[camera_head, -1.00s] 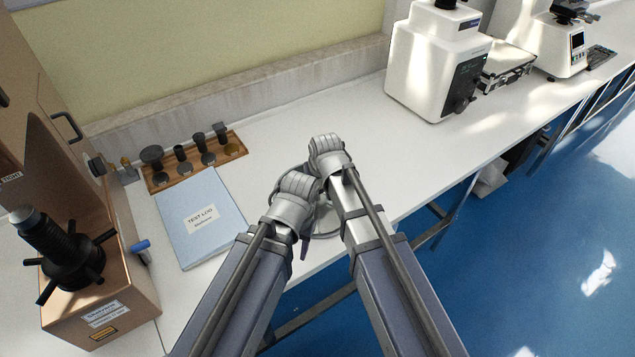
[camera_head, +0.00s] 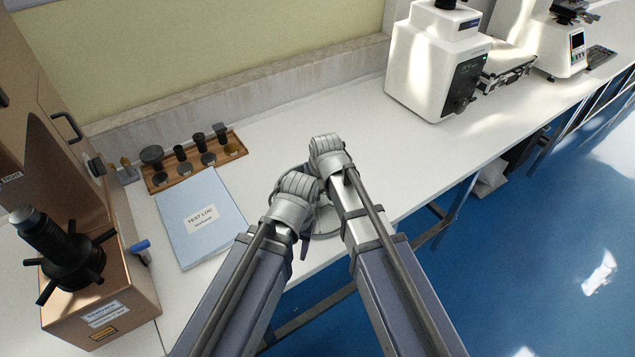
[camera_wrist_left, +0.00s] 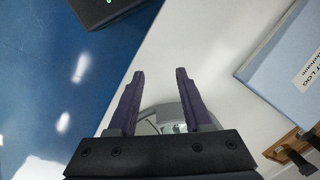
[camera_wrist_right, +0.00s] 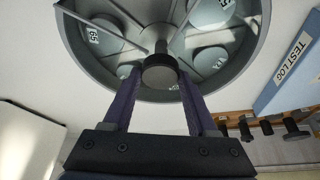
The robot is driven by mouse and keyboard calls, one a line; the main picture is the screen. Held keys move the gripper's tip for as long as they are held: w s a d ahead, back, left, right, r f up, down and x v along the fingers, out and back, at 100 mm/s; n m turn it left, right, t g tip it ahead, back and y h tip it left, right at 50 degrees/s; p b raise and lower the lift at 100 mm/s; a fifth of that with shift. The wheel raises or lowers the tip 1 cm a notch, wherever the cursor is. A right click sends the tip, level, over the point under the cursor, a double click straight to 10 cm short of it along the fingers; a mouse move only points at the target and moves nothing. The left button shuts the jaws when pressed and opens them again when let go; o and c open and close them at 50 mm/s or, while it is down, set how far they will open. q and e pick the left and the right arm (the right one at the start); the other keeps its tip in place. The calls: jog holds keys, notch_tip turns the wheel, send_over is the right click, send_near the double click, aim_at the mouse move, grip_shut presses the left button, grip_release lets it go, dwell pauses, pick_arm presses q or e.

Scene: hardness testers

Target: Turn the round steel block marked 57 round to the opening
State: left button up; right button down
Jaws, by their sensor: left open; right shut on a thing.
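A round grey dish (camera_wrist_right: 85,62) with thin spokes and several round steel blocks fills the top of the right wrist view. One block (camera_wrist_right: 103,38) at left reads 65; another (camera_wrist_right: 208,62) lies to the right. Other labels are partly cut off or too small, and I cannot make out 57 or the opening. My right gripper (camera_wrist_right: 159,76) is shut on the dark central knob (camera_wrist_right: 160,72) of the dish. My left gripper (camera_wrist_left: 160,74) is open and empty beside the dish. In the head view both wrists hide much of the dish (camera_head: 326,222).
A blue test log (camera_head: 200,217) lies left of the dish, with a wooden rack (camera_head: 195,163) of dark tools behind it. A brown tester (camera_head: 105,265) stands at far left, a white tester (camera_head: 432,65) at back right. The bench (camera_head: 420,150) right of my arms is clear.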

jog(key=shift+n, duration=0.3)
jog(key=shift+w+d+n+g+y, duration=0.15)
jog(key=shift+n+y, duration=0.35)
jog(key=shift+n, duration=0.75)
jog(key=shift+d+n+g+y, duration=0.1)
jog(key=shift+n+g+y, duration=0.3)
jog(key=shift+n, duration=0.85)
jog(key=shift+w+n+g+y, duration=0.1)
jog(key=shift+n+g+y, duration=0.25)
jog(key=shift+n, duration=0.9)
jog(key=shift+n+g+y, duration=0.25)
jog(key=shift+n+g, duration=0.05)
jog(key=shift+n, duration=1.55)
jog(key=shift+c, duration=1)
grip_release()
jog(key=shift+r, duration=0.1)
